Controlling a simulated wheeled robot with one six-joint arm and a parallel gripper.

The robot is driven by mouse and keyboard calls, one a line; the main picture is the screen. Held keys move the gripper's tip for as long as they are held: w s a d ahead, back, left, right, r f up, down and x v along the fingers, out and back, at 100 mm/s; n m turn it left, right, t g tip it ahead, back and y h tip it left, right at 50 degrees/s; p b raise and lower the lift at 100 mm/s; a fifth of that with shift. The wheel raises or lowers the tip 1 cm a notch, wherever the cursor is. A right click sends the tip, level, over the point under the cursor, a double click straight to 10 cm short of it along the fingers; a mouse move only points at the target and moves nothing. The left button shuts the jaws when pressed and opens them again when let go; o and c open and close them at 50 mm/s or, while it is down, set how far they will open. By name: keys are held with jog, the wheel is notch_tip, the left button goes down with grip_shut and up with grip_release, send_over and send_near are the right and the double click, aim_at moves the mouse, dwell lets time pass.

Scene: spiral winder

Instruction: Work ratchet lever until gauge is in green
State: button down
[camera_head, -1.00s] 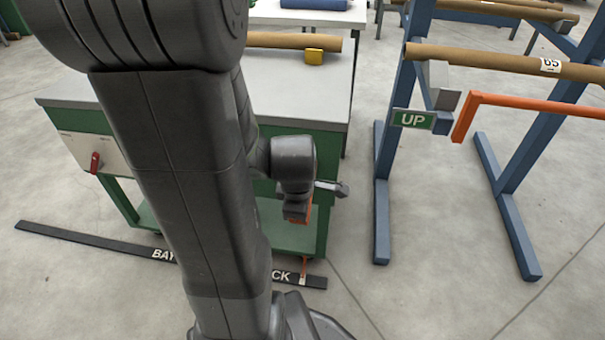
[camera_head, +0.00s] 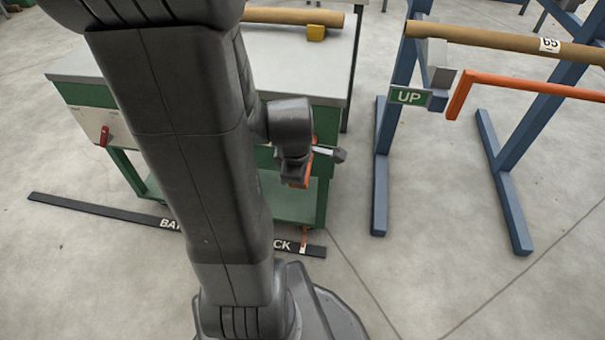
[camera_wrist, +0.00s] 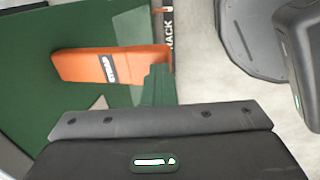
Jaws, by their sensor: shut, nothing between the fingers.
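An orange block (camera_wrist: 108,66) with lettering stands out from a green surface (camera_wrist: 30,85) in the wrist view. Orange also shows below my wrist in the head view (camera_head: 297,179). A grey bar with a dark end (camera_head: 330,153) sticks out to the right of my wrist beside the green bench. I cannot tell whether it is the ratchet lever. My gripper (camera_wrist: 157,72) is shut and empty, its tips close to the block's right end; I cannot tell if they touch. My arm hides part of the bench side. No gauge can be made out.
The green bench (camera_head: 215,62) has a grey top and a red handle (camera_head: 104,136). A black floor strip (camera_head: 95,208) runs along its front. A blue stand (camera_head: 381,165) with a green UP sign (camera_head: 409,96) and orange bar (camera_head: 530,84) is right. Floor between is clear.

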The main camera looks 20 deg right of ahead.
jog(key=p+v, duration=0.3)
jog(key=v, duration=0.6)
jog(key=shift+s+a+r, duration=0.25)
jog(key=shift+s+r, duration=0.05)
jog(key=shift+r, duration=0.05)
dwell(0.4)
